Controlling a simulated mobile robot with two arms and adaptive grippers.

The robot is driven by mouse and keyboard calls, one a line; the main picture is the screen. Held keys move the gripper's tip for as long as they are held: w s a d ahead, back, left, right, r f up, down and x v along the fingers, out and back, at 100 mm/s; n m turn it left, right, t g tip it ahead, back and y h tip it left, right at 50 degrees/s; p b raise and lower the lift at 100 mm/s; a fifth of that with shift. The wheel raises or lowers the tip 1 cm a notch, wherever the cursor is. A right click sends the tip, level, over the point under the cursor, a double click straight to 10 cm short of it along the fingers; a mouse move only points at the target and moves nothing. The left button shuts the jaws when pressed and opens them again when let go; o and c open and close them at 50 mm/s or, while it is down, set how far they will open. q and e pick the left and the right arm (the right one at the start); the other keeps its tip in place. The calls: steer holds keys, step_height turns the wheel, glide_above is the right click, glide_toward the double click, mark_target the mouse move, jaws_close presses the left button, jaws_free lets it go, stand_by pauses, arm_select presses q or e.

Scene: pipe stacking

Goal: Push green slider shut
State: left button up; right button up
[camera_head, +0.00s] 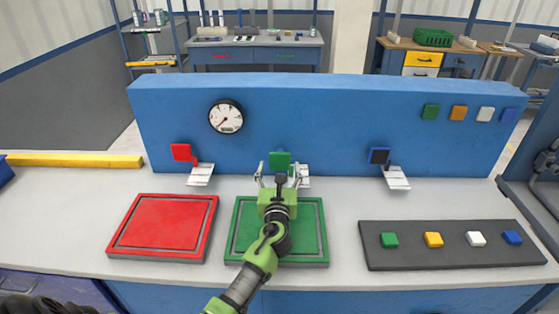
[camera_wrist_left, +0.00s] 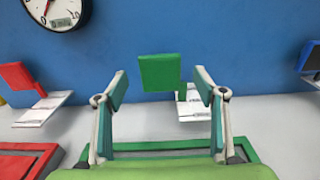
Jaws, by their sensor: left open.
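The green slider (camera_head: 280,161) is a small green block on the front of the blue panel, above a white bracket plate (camera_head: 304,177). In the left wrist view the green slider (camera_wrist_left: 160,72) stands ahead, centred between my fingers, with its plate (camera_wrist_left: 193,110) behind the right finger. My left gripper (camera_head: 279,172) is open, its two fingers spread to either side of the slider in the picture. In the left wrist view my left gripper (camera_wrist_left: 160,88) shows empty. Whether the fingers touch the slider cannot be told. My right gripper is not in view.
A red slider (camera_head: 182,152) is to the left and a dark blue one (camera_head: 379,156) to the right. A red tray (camera_head: 211,213) and a green tray (camera_head: 322,225) lie on the table. A dark board (camera_head: 450,258) with coloured blocks lies at right. A gauge (camera_head: 226,117) is on the panel.

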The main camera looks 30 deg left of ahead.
mark_target(280, 159)
arm_select(q)
steer(key=x, duration=0.3)
steer(key=shift+w+a, duration=0.2)
steer(key=shift+w, duration=0.15)
steer(key=shift+w+a, duration=0.15)
steer(key=shift+w, duration=0.2)
steer(key=c, duration=1.6)
steer(key=b+x, duration=0.2)
steer(key=x, duration=0.2)
steer(key=shift+w+a, duration=0.15)
steer(key=shift+r, duration=0.2)
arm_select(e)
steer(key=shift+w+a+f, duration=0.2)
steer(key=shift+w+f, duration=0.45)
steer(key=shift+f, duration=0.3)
arm_select(q)
steer(key=o, duration=1.4)
steer(key=shift+o, duration=1)
steer(key=shift+w+f, duration=0.1)
steer(key=shift+f, duration=0.1)
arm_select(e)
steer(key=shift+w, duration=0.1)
